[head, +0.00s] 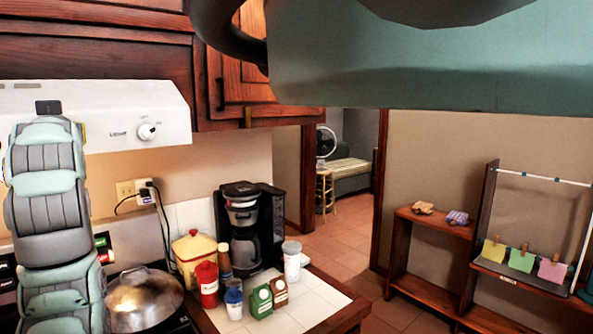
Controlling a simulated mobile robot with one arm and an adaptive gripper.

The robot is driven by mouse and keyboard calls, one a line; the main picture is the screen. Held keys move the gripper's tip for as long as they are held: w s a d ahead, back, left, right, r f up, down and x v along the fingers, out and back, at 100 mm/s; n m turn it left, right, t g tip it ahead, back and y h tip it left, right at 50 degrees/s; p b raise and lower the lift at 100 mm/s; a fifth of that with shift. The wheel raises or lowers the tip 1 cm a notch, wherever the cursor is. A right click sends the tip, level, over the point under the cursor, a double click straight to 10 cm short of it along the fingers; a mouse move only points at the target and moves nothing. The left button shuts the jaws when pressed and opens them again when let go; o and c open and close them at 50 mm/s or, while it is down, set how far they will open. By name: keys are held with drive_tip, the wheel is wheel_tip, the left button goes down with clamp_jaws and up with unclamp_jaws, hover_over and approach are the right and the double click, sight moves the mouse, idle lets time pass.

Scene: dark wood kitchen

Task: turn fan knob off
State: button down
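A white range hood (172,118) hangs under the dark wood cabinets at the upper left. A round white knob (147,131) is on its front, with small lettering beside it that is too blurred to read surely. The left part of the hood front is hidden behind my grey and teal arm, which stands upright at the left edge. A small dark piece shows above the arm's upper end, against the hood; I cannot tell whether it belongs to my gripper. My gripper's fingers cannot be made out, nor whether they touch anything.
Below the hood, a lidded pot (143,301) sits on the stove. A coffee maker (243,228), a yellow canister (194,259), a red bottle (206,284) and small cartons crowd the counter. A low wooden shelf (430,222) stands right. A large teal part covers the top right.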

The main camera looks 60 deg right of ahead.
drive_tip(key=shift+f+b, duration=0.25)
drive_tip(key=shift+b, duration=0.05)
drive_tip(key=shift+w, duration=0.1)
drive_tip(key=c, duration=0.6)
unclamp_jaws()
drive_tip(key=shift+r, duration=0.1)
drive_tip(key=shift+v, duration=3.85)
drive_tip(key=shift+r, duration=0.1)
